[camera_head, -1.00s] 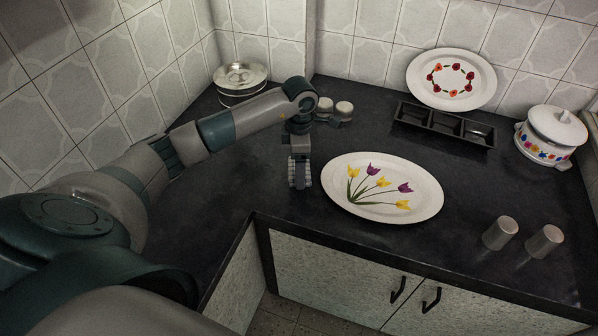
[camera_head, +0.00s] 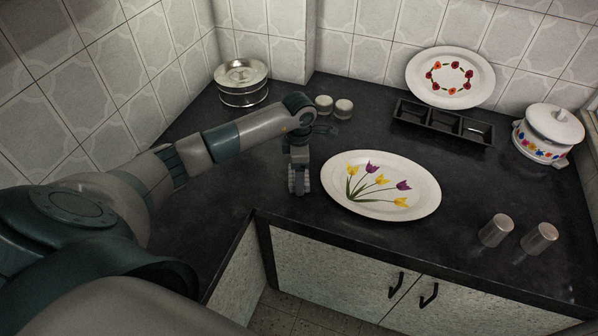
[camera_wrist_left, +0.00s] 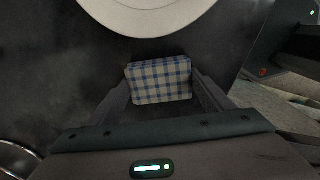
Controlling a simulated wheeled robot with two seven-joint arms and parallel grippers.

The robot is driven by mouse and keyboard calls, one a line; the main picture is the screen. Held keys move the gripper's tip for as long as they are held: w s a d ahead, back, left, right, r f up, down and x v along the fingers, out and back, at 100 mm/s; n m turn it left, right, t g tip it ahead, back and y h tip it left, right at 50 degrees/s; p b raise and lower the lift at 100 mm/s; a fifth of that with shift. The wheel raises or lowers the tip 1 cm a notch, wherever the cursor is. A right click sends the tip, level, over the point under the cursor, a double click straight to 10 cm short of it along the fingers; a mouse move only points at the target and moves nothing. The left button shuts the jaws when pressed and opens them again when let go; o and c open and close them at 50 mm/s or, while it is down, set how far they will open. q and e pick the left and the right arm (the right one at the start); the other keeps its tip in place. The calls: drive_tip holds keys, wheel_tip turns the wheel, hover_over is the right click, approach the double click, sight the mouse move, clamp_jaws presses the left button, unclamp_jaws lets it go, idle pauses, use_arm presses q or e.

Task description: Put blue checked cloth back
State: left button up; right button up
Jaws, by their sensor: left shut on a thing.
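The blue checked cloth (camera_wrist_left: 160,82) shows in the left wrist view as a small folded block with blue and pale checks. It sits between the two fingers of my left gripper (camera_wrist_left: 162,92), which is shut on it. In the head view my left gripper (camera_head: 299,182) points down at the dark counter, just left of the tulip plate (camera_head: 425,201). The cloth is hidden there by the gripper. I cannot tell whether the cloth touches the counter. My right gripper is not in view.
Two steel tumblers (camera_head: 495,230) stand at the counter's right front. A black three-part tray (camera_head: 443,130), a flowered plate (camera_head: 450,78) and a lidded pot (camera_head: 548,135) are at the back right. Two small shakers (camera_head: 343,109) and a steel tin (camera_head: 242,84) stand behind my arm.

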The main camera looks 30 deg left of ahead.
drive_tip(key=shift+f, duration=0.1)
use_arm(q)
drive_tip(key=shift+f, duration=0.15)
drive_tip(key=o, duration=0.8)
drive_tip(key=shift+o, duration=1.1)
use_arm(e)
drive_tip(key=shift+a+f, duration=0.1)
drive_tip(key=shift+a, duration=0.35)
